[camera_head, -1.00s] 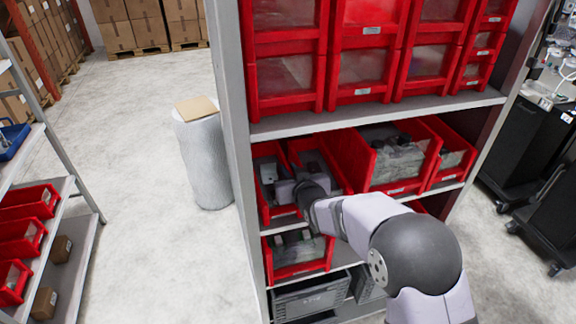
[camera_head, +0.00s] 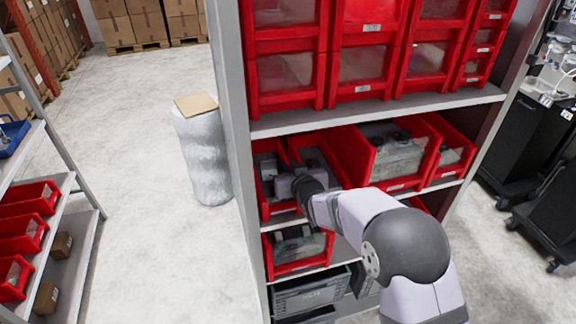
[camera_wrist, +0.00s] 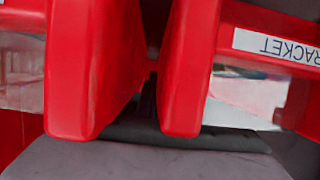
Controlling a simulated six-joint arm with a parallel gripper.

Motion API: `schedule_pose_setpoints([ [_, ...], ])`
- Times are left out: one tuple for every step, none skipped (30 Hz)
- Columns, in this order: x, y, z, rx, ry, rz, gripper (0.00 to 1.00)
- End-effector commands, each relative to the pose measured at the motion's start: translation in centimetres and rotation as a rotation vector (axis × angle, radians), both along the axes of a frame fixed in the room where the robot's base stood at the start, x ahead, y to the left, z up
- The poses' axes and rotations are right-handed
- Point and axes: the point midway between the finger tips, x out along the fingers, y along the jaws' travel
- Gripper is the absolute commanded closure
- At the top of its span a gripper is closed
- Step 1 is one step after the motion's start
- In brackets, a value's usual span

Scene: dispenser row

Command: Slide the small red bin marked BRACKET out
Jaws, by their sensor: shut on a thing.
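The small red bin marked BRACKET (camera_wrist: 268,48) shows in the wrist view with its white label upside down at the right, the first letter cut off. In the head view I take it to be the leftmost bin (camera_head: 265,205) on the middle shelf. My gripper (camera_head: 268,178) reaches over the front of this bin and its neighbour (camera_head: 318,160), partly hidden by my wrist. In the wrist view, two red bin walls stand side by side above my grey gripper body. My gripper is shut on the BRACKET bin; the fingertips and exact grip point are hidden.
A wider red bin (camera_head: 408,178) and another narrow one (camera_head: 452,158) stand to the right on the same shelf. A red bin (camera_head: 298,268) and grey crates (camera_head: 310,294) sit below. The upper shelf (camera_head: 380,114) is close overhead.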

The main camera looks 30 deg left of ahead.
Motion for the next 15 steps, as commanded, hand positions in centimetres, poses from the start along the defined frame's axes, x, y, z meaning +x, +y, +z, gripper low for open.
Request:
schedule_pose_setpoints([
  [-0.1, -0.1, 0.0, 0.0, 0.0, 0.0, 1.0],
  [-0.2, -0.2, 0.0, 0.0, 0.001, 0.0, 1.0],
  [-0.3, -0.3, -0.1, 0.0, 0.001, 0.0, 1.0],
  [-0.4, -0.4, -0.1, 0.0, 0.001, 0.0, 1.0],
  [-0.5, -0.5, -0.1, 0.001, 0.001, 0.0, 1.0],
  [-0.7, -0.7, -0.1, 0.0, 0.001, 0.0, 1.0],
  [-0.9, -0.9, 0.0, 0.001, 0.001, 0.0, 1.0],
  [-1.0, -1.0, 0.0, 0.001, 0.001, 0.0, 1.0],
  [-1.3, -1.3, -0.1, -0.001, 0.002, 0.0, 1.0],
  [-1.5, -1.5, -0.1, 0.0, 0.001, 0.0, 1.0],
  [-1.7, -1.7, -0.1, 0.0, 0.001, 0.0, 1.0],
  [-2.0, -2.0, -0.1, 0.001, 0.001, 0.0, 1.0],
  [-2.2, -2.2, -0.1, 0.0, 0.001, 0.0, 1.0],
  [-2.5, -2.4, -0.1, 0.0, 0.001, 0.0, 1.0],
  [-2.8, -2.7, -0.1, 0.0, 0.001, 0.0, 1.0],
])
